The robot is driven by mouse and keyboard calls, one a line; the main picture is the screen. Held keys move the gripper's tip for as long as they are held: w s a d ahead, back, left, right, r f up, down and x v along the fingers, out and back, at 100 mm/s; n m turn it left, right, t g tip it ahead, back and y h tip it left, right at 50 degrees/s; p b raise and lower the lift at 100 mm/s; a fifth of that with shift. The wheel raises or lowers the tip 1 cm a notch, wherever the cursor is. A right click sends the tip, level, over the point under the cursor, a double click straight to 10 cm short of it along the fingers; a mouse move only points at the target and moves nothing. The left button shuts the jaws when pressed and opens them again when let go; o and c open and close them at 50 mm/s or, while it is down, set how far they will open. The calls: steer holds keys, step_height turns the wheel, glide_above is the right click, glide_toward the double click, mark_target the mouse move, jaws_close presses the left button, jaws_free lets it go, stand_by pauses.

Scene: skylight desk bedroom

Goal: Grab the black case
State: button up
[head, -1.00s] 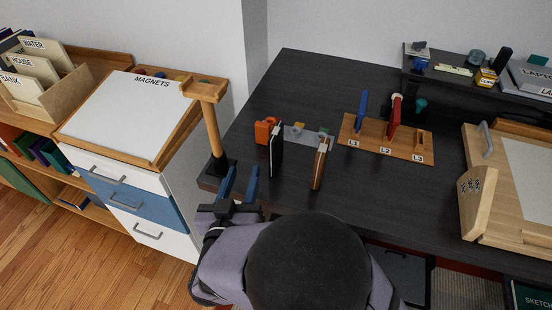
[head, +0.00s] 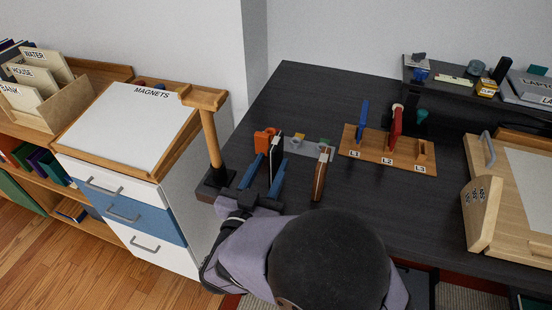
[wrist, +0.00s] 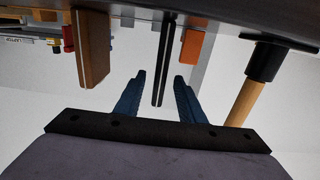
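The black case (head: 273,152) is thin and stands upright on the dark desk, with a pale edge showing. My gripper (head: 270,158) is open at the desk's near left side, its two blue fingers on either side of the case. In the wrist view, where the desk shows at the top, the black case (wrist: 163,62) reaches between the open fingers (wrist: 159,75). Gaps show between the case and both fingers. The fingers partly hide the case's lower part in the head view.
A brown case (head: 321,172) stands close on the right. An orange object (head: 264,140) is just behind the black case. A wooden post (head: 211,138) on a black foot stands to the left. A slotted wooden rack (head: 388,150) lies further right.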

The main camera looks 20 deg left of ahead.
steer(key=shift+w+f+p, duration=0.15)
steer(key=shift+w+p, duration=0.5)
steer(key=shift+w, duration=1.6)
steer(key=shift+c, duration=0.2)
jaws_close()
